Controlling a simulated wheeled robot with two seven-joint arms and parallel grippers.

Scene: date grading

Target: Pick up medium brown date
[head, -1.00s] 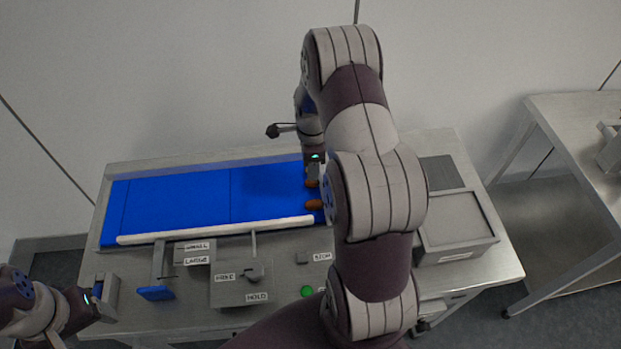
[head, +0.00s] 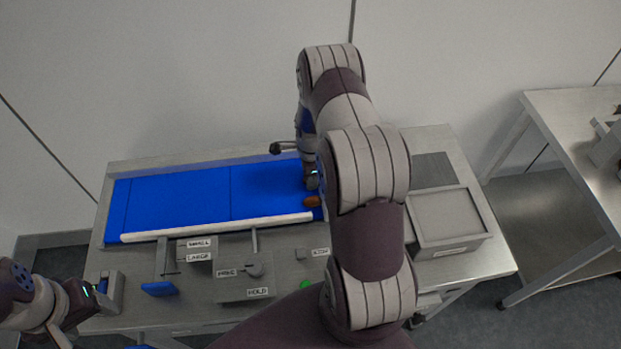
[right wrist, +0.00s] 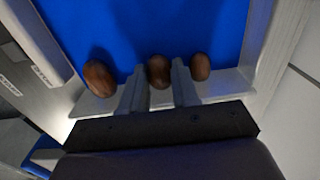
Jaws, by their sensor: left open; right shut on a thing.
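In the right wrist view, three brown dates lie in a row at the end of the blue belt (right wrist: 175,25). The middle date (right wrist: 158,71) is between the fingers of my right gripper (right wrist: 159,90), which is shut on it. A larger date (right wrist: 99,78) lies left of the fingers, and a smaller one (right wrist: 200,67) lies to the right, both outside them. In the head view, my right gripper (head: 312,183) is low at the belt's right end, with one date (head: 311,202) visible just in front. My left gripper (head: 107,289) is open, off the belt's front left corner.
The belt (head: 190,200) has a white front rail (head: 215,228). In front stand a box with a lever (head: 245,283) and SMALL and LARGE labels. A grey bin (head: 450,218) stands to the right, partly behind my arm. Most of the belt is clear.

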